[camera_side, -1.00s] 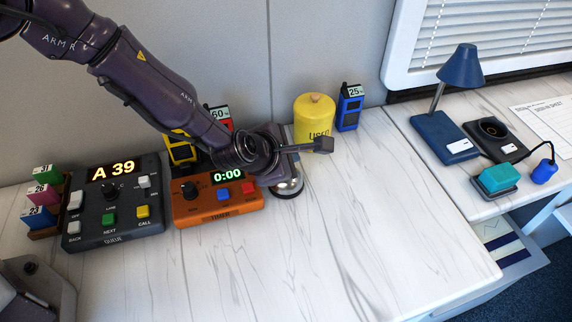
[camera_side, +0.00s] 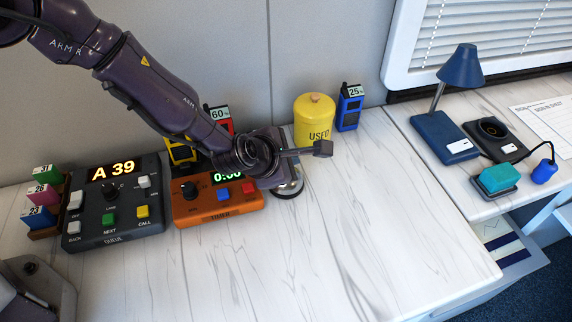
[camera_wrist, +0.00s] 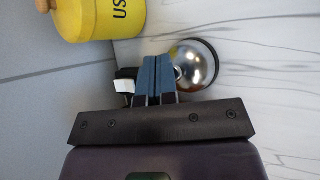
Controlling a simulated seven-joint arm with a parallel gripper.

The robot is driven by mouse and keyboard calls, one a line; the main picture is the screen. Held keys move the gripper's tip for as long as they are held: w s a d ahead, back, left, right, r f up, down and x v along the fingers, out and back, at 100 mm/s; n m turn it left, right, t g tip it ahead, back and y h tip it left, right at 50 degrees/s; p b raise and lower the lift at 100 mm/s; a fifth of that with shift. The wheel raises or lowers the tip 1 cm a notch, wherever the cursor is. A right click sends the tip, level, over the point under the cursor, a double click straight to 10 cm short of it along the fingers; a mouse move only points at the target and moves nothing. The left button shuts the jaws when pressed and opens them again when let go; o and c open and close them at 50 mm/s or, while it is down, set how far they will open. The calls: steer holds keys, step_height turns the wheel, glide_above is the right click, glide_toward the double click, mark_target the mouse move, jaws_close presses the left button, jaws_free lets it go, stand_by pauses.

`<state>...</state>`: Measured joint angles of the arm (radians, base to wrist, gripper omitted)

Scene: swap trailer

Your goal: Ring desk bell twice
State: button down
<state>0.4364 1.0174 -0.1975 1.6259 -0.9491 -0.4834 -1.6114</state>
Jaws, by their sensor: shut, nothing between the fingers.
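The desk bell is a silver dome on a dark base. In the side view only part of the bell (camera_side: 290,188) shows, with my wrist over it. The bell also shows in the wrist view (camera_wrist: 196,66), just beside and beyond my fingertips. My gripper (camera_wrist: 158,62) has its blue fingers shut together with nothing between them. The fingertips overlap the left edge of the dome in the wrist view; I cannot tell whether they touch it. In the side view the fingers are hidden behind my wrist.
The orange timer box (camera_side: 215,205) sits left of the bell, the dark queue console (camera_side: 112,235) farther left. A yellow USED canister (camera_side: 314,122) and a blue handset (camera_side: 349,110) stand behind on the right. The counter (camera_side: 370,220) in front is clear.

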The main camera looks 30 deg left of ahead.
steer(key=shift+f, duration=0.25)
steer(key=shift+r, duration=0.1)
stand_by(0.3)
steer(key=shift+r, duration=0.9)
steer(key=shift+r, duration=2.5)
